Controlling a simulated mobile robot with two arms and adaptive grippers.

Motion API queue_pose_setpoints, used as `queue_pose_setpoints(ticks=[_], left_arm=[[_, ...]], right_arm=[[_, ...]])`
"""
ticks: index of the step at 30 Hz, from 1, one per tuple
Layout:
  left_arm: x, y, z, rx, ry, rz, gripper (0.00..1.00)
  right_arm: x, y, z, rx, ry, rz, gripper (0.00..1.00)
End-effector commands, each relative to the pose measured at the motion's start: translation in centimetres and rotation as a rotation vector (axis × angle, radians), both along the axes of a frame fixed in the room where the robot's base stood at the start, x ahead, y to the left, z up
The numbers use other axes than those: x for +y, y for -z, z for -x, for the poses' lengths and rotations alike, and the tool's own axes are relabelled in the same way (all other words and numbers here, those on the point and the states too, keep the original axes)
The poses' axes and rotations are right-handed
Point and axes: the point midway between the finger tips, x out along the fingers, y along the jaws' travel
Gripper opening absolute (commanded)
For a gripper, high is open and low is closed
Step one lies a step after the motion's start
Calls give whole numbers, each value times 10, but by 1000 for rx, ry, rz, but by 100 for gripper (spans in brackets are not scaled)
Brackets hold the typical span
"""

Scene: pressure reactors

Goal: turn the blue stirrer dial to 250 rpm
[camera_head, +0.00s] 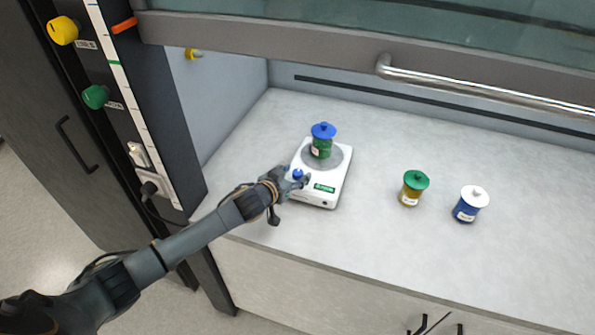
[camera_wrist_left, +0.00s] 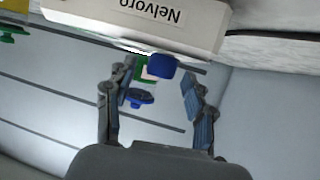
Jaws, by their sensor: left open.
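The white stirrer (camera_head: 312,196) stands on the worktop with a round grey plate on top. Its blue dial (camera_head: 297,174) is at the left front corner. A green vessel (camera_head: 321,148) with a blue lid stands on the plate. My left gripper (camera_head: 291,184) is at that corner, close to the dial and partly covering it. In the left wrist view, which is upside down, the open fingers (camera_wrist_left: 160,82) lie on either side of the blue dial (camera_wrist_left: 161,66), with a gap on both sides. The dial's marking and setting cannot be read.
A yellow-brown vessel (camera_head: 411,192) with a green lid and a blue vessel (camera_head: 467,210) with a white lid stand to the right. The raised sash has a metal handle bar (camera_head: 480,88). The dark hood post (camera_head: 150,120) is at the left. The worktop's front right is clear.

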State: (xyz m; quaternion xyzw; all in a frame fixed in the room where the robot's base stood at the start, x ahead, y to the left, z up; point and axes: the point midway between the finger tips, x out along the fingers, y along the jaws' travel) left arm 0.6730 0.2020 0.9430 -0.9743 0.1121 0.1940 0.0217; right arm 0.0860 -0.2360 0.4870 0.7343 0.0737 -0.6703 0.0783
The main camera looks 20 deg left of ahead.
Motion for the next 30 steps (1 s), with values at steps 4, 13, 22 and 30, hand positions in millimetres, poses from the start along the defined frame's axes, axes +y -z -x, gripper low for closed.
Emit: queue_pose_setpoints(ticks=[4, 13, 22, 30], left_arm=[[-3, 5, -12, 0, 0, 0, 54], [-4, 7, -17, 0, 2, -1, 54], [-4, 7, -16, 0, 1, -2, 20], [-4, 7, -16, 0, 4, -2, 0]], right_arm=[[1, -1, 0, 0, 0, -1, 86], [1, -1, 0, 0, 0, -1, 86], [1, -1, 0, 0, 1, -1, 86], [1, -2, 0, 0, 1, -1, 86]])
